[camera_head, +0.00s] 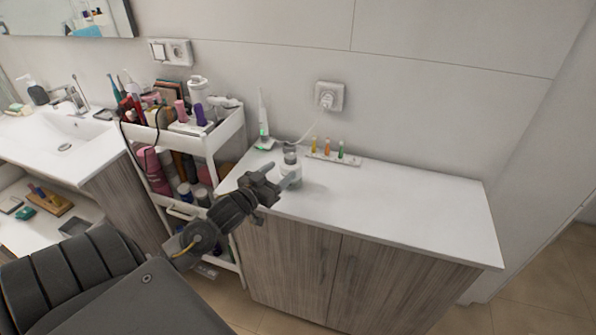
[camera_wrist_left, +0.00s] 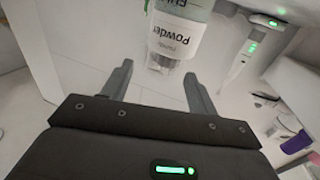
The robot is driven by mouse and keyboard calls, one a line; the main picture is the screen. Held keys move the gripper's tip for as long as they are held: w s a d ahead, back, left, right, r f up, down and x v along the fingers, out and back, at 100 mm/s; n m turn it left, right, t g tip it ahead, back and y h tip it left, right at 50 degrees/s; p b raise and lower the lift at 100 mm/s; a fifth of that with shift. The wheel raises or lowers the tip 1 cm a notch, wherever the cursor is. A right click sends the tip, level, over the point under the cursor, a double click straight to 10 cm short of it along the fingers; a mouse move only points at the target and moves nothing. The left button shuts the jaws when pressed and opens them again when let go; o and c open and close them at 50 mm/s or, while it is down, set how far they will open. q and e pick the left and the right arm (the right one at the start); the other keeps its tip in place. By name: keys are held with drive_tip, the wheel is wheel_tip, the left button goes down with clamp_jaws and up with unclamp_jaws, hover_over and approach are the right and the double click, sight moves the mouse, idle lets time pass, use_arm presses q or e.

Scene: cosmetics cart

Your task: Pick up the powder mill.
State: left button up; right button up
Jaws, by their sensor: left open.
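The powder mill (camera_head: 291,157) is a small pale bottle with a grey top, standing on the white counter near its left end. In the left wrist view the powder mill (camera_wrist_left: 176,38) shows a white label reading "Powder" and a clear end. My left gripper (camera_head: 285,180) is in front of it, partly covering its lower part in the head view. In the left wrist view the left gripper (camera_wrist_left: 160,76) is open, its fingers spread, with the mill's clear end just beyond and roughly between the tips. Nothing is held. My right gripper is out of view.
A white electric toothbrush (camera_head: 263,125) with a green light stands behind left of the mill. A small rack of colored vials (camera_head: 334,156) is behind right. A crowded cosmetics cart (camera_head: 213,141) stands left. The counter's right side (camera_head: 420,205) is clear.

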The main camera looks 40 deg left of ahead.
sight(294, 155)
use_arm(q)
drive_tip(key=shift+w+a+r+p, duration=0.1)
drive_tip(key=shift+w+a+p, duration=0.15)
drive_tip(key=shift+w+a, duration=0.25)
drive_tip(key=shift+w+a+r+p, duration=0.1)
drive_tip(key=shift+w+a+p, duration=0.15)
drive_tip(key=shift+w, duration=0.4)
drive_tip(key=shift+w+f, duration=0.2)
drive_tip(key=shift+w, duration=0.7)
drive_tip(key=w+p, duration=0.1)
drive_tip(key=w, duration=0.4)
drive_tip(key=shift+w+a, duration=0.1)
drive_tip(key=shift+w, duration=0.05)
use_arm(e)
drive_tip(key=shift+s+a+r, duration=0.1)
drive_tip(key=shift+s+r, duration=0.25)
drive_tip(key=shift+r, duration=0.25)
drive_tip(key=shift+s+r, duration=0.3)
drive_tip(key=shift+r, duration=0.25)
use_arm(q)
drive_tip(key=shift+c, duration=0.3)
drive_tip(key=shift+r, duration=0.1)
clamp_jaws()
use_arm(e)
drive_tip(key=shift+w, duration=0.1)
